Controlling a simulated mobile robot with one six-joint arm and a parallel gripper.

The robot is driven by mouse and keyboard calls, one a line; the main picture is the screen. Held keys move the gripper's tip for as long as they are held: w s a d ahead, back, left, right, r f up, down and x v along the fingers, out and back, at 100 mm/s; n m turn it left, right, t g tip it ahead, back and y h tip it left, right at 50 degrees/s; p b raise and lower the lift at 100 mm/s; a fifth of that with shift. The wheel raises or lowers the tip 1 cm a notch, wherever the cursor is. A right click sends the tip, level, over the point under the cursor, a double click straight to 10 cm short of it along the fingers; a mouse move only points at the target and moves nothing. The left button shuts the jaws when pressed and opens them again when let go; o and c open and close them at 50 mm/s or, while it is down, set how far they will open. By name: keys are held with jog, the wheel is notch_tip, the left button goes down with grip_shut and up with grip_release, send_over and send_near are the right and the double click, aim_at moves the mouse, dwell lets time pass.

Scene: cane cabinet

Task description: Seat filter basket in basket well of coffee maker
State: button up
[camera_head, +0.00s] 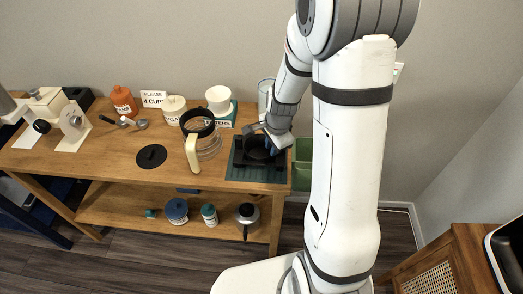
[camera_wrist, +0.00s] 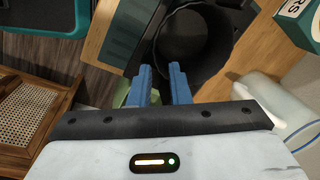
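A round black basket (camera_head: 258,147) is over the dark green mat (camera_head: 243,174) at the table's right end, partly hidden by my arm. In the wrist view, the black basket (camera_wrist: 195,45) shows its open mouth. My gripper (camera_head: 268,135) is at the basket's rim. In the wrist view, the two blue fingers of my gripper (camera_wrist: 160,70) are parallel, with a narrow gap and their tips against the near rim. I cannot tell whether they clamp the wall. A black-and-white machine (camera_head: 510,250) is partly in view at far right on the cane cabinet; its well is not visible.
A glass carafe (camera_head: 208,140) stands left of the mat, beside a black disc (camera_head: 151,156). A green bin (camera_head: 301,165) is right of the table. The cane cabinet (camera_head: 440,270) is right.

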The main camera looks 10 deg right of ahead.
aim_at(258, 155)
jog(key=shift+w+f, duration=0.15)
jog(key=shift+f, duration=1.15)
jog(key=shift+w+f, duration=0.15)
jog(key=shift+f, duration=1.15)
jog(key=shift+c, duration=0.5)
grip_shut()
